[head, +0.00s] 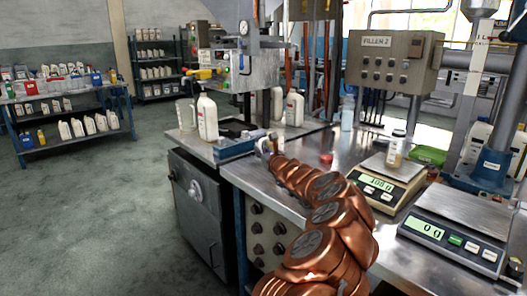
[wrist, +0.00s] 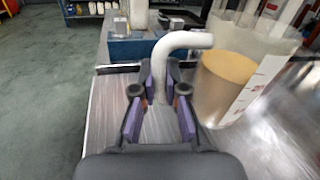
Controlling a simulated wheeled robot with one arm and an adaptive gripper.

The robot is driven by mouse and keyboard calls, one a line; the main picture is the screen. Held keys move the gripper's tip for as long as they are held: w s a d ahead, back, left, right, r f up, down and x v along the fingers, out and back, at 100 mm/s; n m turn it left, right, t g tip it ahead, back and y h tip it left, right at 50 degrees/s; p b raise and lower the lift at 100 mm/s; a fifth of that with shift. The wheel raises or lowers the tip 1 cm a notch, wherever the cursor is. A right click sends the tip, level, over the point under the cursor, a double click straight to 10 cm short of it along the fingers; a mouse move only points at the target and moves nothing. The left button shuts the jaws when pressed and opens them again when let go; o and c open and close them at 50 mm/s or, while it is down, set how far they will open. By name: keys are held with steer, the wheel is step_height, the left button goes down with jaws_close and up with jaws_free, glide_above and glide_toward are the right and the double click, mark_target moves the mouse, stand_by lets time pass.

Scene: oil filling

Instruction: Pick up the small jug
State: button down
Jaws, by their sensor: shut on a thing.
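The small jug (wrist: 226,85) is clear, with amber liquid inside and red markings on its wall. It fills the right of the wrist view. Its pale curved handle (wrist: 183,40) comes down between the two purple-padded fingers of my gripper (wrist: 159,92). The fingers are closed around the handle, with the jug body to their right. In the head view my gripper (head: 268,146) is at the left end of the steel bench, mostly hidden by my copper arm. The held jug is hard to make out there. I cannot tell whether its base touches the bench.
Another clear jug (head: 186,115) is at the left. A red cap (head: 326,158) lies between.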

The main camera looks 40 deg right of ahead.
steer(key=shift+s+a+r+b, duration=0.1)
steer(key=shift+s+a+b, duration=0.15)
steer(key=shift+a+b, duration=0.55)
steer(key=shift+s+a+r+b, duration=0.1)
steer(key=shift+s+a+b, duration=0.15)
steer(key=shift+a, duration=0.95)
steer(key=a+b, duration=0.1)
steer(key=b, duration=0.1)
steer(key=a+b, duration=0.1)
steer(key=b, duration=0.1)
steer(key=shift+s+a, duration=0.25)
steer(key=shift+a, duration=0.1)
steer(key=shift+s+a+r+b, duration=0.15)
steer(key=shift+a+b, duration=0.3)
steer(key=shift+b, duration=0.4)
steer(key=shift+s+a+b, duration=0.2)
steer(key=shift+a+b, duration=0.5)
steer(key=shift+b, duration=0.5)
steer(key=shift+s+a+r+b, duration=0.1)
steer(key=shift+a+r+b, duration=0.15)
steer(key=shift+a, duration=0.25)
steer(key=shift+s+a+r+b, duration=0.1)
steer(key=shift+a+b, duration=0.1)
steer(key=shift+a, duration=0.25)
steer(key=shift+a, duration=0.2)
